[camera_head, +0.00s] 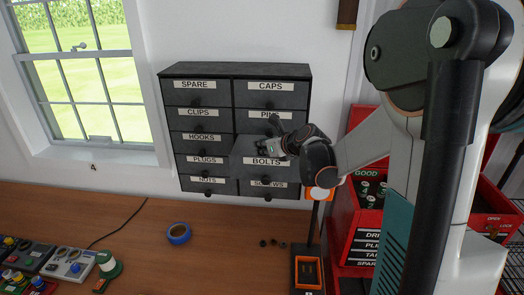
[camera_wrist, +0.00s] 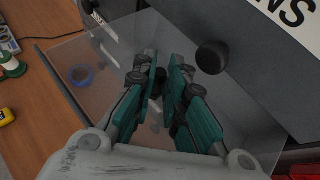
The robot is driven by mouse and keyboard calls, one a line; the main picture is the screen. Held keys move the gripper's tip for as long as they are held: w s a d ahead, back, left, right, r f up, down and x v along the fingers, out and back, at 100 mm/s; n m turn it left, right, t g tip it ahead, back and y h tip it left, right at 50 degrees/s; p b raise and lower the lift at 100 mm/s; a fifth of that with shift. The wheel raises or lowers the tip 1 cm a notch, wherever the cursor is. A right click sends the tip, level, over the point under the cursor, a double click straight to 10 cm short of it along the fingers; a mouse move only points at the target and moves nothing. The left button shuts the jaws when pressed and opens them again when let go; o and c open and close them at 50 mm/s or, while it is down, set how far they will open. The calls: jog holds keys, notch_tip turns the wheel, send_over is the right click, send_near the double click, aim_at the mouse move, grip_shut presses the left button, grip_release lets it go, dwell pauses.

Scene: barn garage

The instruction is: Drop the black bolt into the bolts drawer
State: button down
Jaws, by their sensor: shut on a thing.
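The bolts drawer (camera_head: 245,153) is pulled out from the grey cabinet, its BOLTS label facing forward. In the wrist view its see-through body (camera_wrist: 75,62) spreads below my gripper (camera_wrist: 165,72). My gripper also shows at the cabinet in the head view (camera_head: 266,146), over the open drawer and in front of the PINS drawer. It points down, with its teal fingers close together and shut on the black bolt. The bolt is mostly hidden between the dark fingertips, and its outline cannot be made out clearly.
The PINS drawer knob (camera_wrist: 211,57) is close to the right of my fingers. Other labelled drawers, such as HOOKS (camera_head: 201,138), look shut. Blue tape (camera_head: 178,233) and several small dark parts (camera_head: 272,243) lie on the wooden bench. A red bin rack (camera_head: 365,215) stands right.

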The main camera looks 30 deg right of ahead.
jog(key=shift+s+r, duration=0.15)
jog(key=shift+r, duration=0.05)
jog(key=shift+f+b, duration=0.5)
jog(key=shift+f, duration=0.05)
jog(key=shift+f, duration=0.1)
jog(key=c, duration=1.9)
grip_release()
